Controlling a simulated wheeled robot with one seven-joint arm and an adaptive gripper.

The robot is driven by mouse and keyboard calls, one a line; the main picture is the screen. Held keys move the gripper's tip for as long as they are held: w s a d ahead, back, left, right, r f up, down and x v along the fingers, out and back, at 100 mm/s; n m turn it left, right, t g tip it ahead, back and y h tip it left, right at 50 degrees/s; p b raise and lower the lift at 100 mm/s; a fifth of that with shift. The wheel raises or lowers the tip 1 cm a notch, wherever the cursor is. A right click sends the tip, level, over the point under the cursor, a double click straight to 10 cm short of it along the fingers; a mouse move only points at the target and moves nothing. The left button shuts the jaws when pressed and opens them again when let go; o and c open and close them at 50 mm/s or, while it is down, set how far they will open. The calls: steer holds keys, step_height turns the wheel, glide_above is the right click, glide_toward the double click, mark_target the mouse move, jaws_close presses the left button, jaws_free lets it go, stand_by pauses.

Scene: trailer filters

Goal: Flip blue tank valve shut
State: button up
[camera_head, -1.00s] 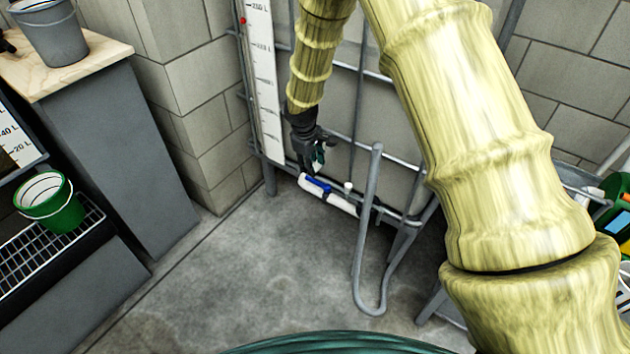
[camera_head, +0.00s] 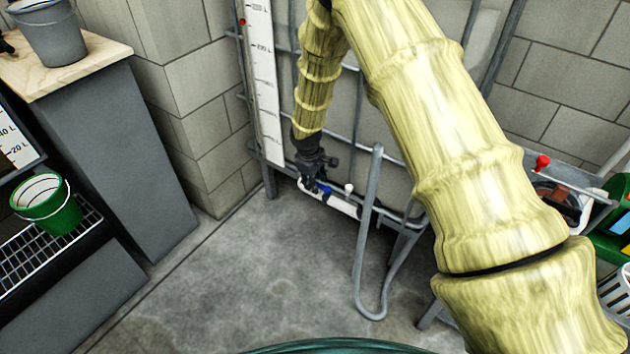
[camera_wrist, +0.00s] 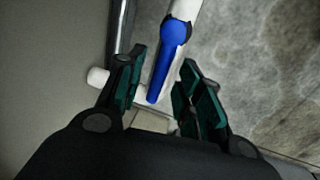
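The blue valve handle (camera_wrist: 168,62) lies along the white pipe (camera_wrist: 184,10) in the wrist view, its round hub at the top and its lever pointing down between my fingers. In the head view the blue handle (camera_head: 325,190) shows small, partly hidden by my gripper, on the white pipe (camera_head: 343,206) low on the tank frame. My gripper (camera_wrist: 158,88) is open, with one green-padded finger on each side of the lever and a gap visible on both sides. In the head view my gripper (camera_head: 316,180) is right at the valve.
The metal tank frame (camera_head: 374,165) and a bent tube loop (camera_head: 370,312) stand right of the valve. A level scale (camera_head: 264,80) is behind it. A green bucket (camera_head: 48,205) sits on a rack at left. The concrete floor (camera_head: 240,270) in front is clear.

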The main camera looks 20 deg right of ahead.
jaws_close()
